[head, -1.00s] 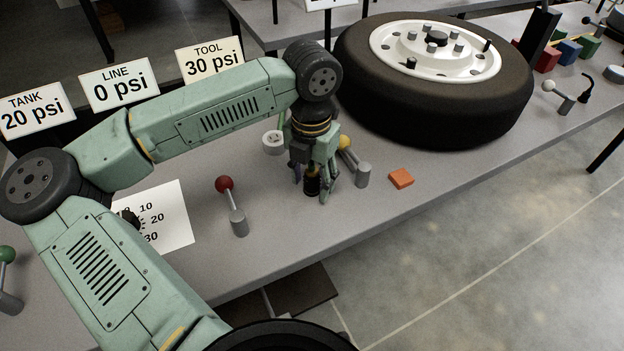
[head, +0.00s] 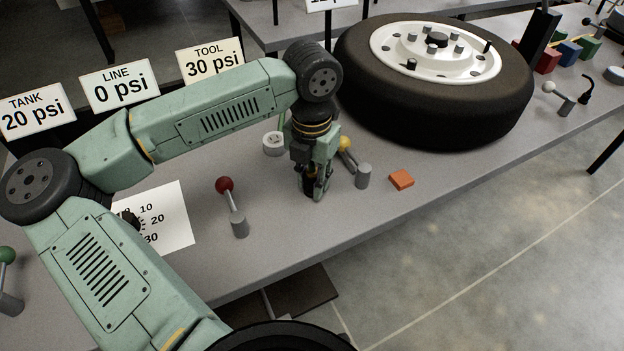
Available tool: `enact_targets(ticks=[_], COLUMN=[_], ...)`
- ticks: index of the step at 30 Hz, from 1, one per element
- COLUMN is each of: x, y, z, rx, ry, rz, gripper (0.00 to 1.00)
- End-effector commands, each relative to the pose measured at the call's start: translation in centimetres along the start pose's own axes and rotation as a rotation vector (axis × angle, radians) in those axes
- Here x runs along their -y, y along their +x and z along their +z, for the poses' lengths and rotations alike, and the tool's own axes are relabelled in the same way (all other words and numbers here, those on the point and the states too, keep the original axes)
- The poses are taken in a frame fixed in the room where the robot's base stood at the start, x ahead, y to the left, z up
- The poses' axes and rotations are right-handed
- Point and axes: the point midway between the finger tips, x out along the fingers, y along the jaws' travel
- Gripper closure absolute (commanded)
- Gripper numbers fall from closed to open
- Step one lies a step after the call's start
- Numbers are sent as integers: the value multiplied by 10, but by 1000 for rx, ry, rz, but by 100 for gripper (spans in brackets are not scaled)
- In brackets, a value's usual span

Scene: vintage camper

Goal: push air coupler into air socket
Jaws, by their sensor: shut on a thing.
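My gripper (head: 314,193) points down at the bench between the red-knobbed and yellow-knobbed levers. Its fingers are shut on a small dark upright piece (head: 309,184), which seems to be the air coupler; the fingers cover most of it. It stands at or very near the bench top; I cannot tell if it touches. A pale round fitting (head: 273,143) with dark marks on its face sits behind and left of my gripper. It may be the air socket, but it is too small to be sure.
The red-knobbed lever (head: 232,205) stands left of my gripper. The yellow-knobbed lever (head: 362,176) stands close on the right, with an orange block (head: 401,180) beyond it. A large tyre (head: 430,100) fills the back right. Bench space in front of my gripper is clear.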

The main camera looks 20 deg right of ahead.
Motion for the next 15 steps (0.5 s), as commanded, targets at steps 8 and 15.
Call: enact_targets(ticks=[8,15], x=[0,21], y=[-19,-33], z=[1,-24], rx=[3,1], ry=[0,4], rz=[3,5], gripper=[100,100])
